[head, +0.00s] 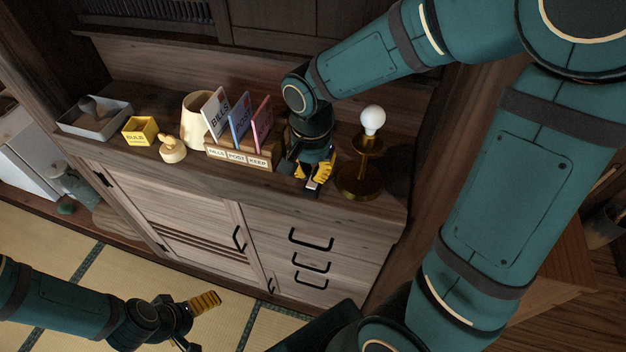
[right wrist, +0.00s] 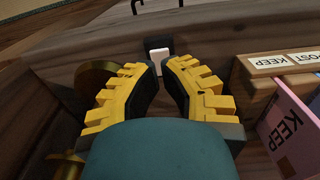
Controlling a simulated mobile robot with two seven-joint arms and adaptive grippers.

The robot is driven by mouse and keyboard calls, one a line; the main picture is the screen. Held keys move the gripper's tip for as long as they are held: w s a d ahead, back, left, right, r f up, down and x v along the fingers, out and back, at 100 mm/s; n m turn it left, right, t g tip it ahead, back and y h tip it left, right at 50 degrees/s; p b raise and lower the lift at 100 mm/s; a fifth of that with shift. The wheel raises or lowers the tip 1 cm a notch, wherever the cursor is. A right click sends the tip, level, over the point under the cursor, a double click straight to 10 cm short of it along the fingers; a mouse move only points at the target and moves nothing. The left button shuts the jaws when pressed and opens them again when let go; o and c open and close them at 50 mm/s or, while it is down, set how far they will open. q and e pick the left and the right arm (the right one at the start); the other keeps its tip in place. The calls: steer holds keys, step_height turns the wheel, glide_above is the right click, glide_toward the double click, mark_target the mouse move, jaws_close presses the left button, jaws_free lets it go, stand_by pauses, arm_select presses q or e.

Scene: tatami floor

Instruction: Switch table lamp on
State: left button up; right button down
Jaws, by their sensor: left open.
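The table lamp has a brass stand (head: 360,182) and a bare white bulb (head: 372,121), and stands on the right end of the wooden cabinet top. I cannot tell whether the bulb is lit. Its brass base (right wrist: 98,74) shows at the left in the right wrist view, partly hidden by a finger. My left gripper (head: 197,322) is open and empty, low over the tatami.
A letter holder (head: 240,154) with cards stands just left of my right gripper. Further left are a cream lampshade (head: 195,122), a round wooden object (head: 173,151), a yellow bulb box (head: 140,131) and a grey tray (head: 95,128). Drawers with black handles (head: 311,240) face front.

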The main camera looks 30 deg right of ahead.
mark_target(312, 185)
steer(key=shift+f+b, duration=1.5)
steer(key=shift+f, duration=0.25)
stand_by(0.9)
steer(key=shift+r+p, duration=2.85)
steer(key=shift+r, duration=0.7)
